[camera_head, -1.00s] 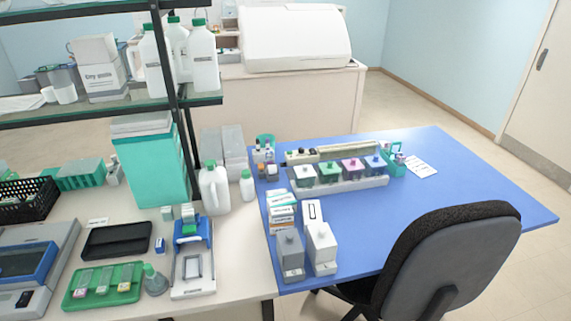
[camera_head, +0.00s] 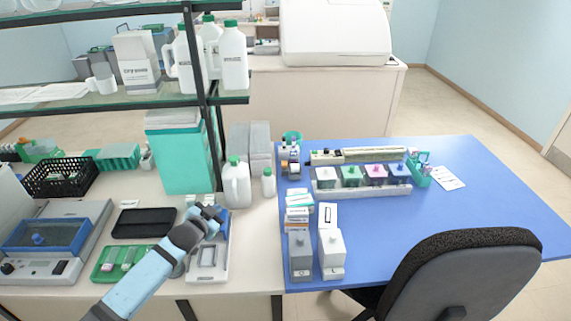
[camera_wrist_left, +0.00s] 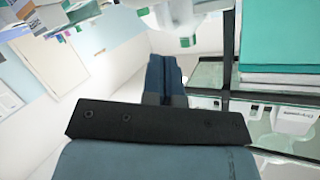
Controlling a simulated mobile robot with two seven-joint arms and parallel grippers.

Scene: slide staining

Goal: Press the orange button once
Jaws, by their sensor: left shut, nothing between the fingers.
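I cannot make out an orange button in either view. My left gripper (camera_head: 213,212) reaches in from the lower left in the head view, over the back of a small white-and-blue device (camera_head: 207,262) on the light bench. The gripper and wrist hide the device's upper part. In the left wrist view the two blue fingers (camera_wrist_left: 165,75) are together with nothing between them. My right gripper is not in view.
A green slide tray (camera_head: 103,274) and a black tray (camera_head: 143,223) lie left of the device. A white jug (camera_head: 237,187) stands behind it. A shelf post (camera_head: 213,150) rises at the back. The blue table (camera_head: 440,210) has free room at right, behind a chair (camera_head: 465,270).

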